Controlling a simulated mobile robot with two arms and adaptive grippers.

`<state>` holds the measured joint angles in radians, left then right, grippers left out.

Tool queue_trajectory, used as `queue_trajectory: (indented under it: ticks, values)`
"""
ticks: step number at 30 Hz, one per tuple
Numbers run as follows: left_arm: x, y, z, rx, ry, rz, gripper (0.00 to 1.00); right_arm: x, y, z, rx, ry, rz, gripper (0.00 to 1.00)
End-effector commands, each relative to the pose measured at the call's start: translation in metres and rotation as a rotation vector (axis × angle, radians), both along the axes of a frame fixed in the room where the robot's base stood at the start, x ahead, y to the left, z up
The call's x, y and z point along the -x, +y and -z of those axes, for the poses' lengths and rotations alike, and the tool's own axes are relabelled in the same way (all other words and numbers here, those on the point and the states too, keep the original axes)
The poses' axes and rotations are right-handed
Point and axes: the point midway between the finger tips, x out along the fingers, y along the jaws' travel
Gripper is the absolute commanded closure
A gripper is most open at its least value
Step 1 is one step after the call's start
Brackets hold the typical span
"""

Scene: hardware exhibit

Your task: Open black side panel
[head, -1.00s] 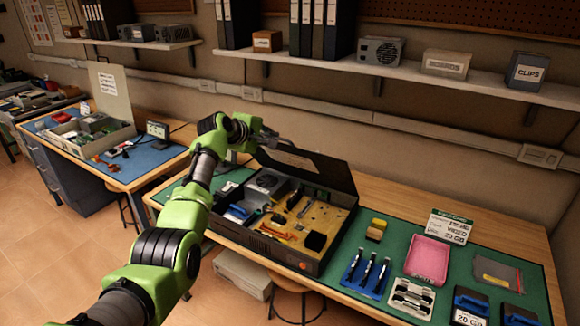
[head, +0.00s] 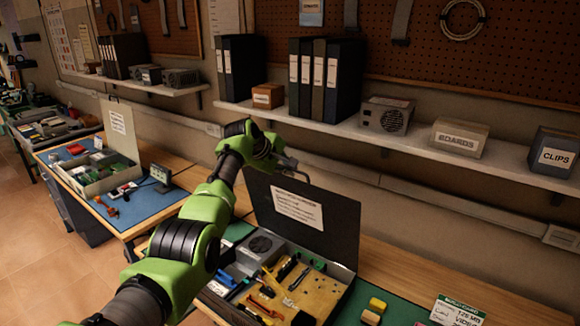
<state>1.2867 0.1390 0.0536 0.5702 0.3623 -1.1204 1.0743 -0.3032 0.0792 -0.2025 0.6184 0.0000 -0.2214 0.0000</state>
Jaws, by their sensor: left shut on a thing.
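The black side panel (head: 337,217) stands raised and tilted back at the rear of the open computer case (head: 338,300). A white printed label (head: 298,208) shows on its inner face. My left arm reaches in from the left, and my left gripper (head: 291,170) is shut on the top edge of the panel near its left end. The fingertips are small and partly hidden behind the edge. Inside the case, a fan unit (head: 260,246) and a tan board (head: 305,287) show. My right gripper is not in view.
A shelf (head: 420,145) with binders and boxes runs along the wall above and behind the panel. Another workbench (head: 140,185) stands at left.

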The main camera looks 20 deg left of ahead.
Motion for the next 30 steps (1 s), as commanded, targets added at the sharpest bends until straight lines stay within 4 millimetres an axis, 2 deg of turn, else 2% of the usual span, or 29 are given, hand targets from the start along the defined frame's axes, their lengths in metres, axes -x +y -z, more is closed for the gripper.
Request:
queue_trajectory:
  ticks: [1, 8, 9, 10, 22, 30]
  values:
    - [0.002, -0.001, 0.006, 0.001, 0.012, 0.002, 1.00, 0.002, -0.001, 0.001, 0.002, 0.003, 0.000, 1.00]
    - [0.002, -0.001, 0.006, 0.001, 0.011, 0.002, 1.00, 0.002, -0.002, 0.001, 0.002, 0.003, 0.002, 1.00]
    - [0.002, -0.001, 0.006, 0.001, 0.011, 0.002, 0.87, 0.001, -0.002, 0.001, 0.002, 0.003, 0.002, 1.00]
    - [0.002, -0.001, 0.006, 0.001, 0.011, 0.002, 0.79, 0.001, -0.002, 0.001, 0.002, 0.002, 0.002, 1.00]
    - [0.002, 0.000, 0.003, -0.001, 0.006, 0.001, 0.78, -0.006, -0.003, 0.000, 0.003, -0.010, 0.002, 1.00]
    - [0.018, 0.006, -0.015, -0.001, 0.000, 0.000, 0.78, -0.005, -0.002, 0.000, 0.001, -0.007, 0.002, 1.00]
